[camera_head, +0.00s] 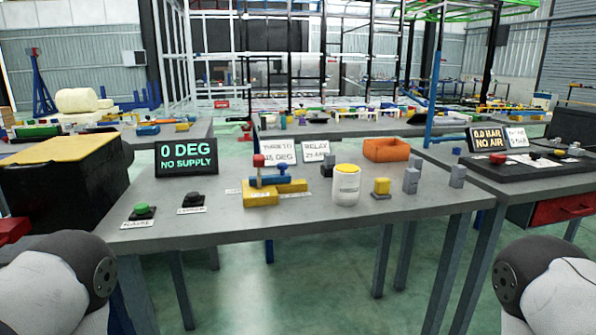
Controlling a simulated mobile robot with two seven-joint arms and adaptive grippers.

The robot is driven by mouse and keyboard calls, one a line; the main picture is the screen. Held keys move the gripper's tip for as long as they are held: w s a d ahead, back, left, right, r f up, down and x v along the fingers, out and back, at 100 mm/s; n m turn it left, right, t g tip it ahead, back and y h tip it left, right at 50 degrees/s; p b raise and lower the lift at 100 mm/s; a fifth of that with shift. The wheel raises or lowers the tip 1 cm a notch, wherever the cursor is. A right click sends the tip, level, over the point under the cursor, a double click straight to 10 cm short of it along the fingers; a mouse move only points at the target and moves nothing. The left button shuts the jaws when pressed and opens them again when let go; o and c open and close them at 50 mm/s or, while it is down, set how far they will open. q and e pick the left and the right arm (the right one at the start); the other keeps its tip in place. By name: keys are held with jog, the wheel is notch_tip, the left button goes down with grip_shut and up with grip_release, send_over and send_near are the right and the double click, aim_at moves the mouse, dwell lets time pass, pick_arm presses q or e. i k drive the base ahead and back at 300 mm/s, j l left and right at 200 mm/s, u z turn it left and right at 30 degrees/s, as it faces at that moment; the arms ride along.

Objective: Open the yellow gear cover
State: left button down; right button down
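Several yellow things are in view, and I cannot tell which one is the gear cover. A dark box with a flat yellow top (62,152) stands at the left. On the grey table, a yellow block (260,194) carries a blue part and a red knob. A white canister with a yellow lid (347,169) stands upright beside it. A small yellow block (381,186) sits on a dark base to its right. Only parts of my arms show at the bottom left and bottom right corners. Neither gripper is visible.
The grey table (310,220) has a green button (142,209), a black button (197,197), a "0 DEG NO SUPPLY" display (187,157) and an orange bin (387,149). Grey blocks stand at its right. Another table at the right holds a "NO AIR" display (488,138). The front tabletop strip is clear.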

aim_at(72, 148)
jog(key=u, duration=0.5)
jog(key=j+u, duration=0.15)
jog(key=u, duration=0.8)
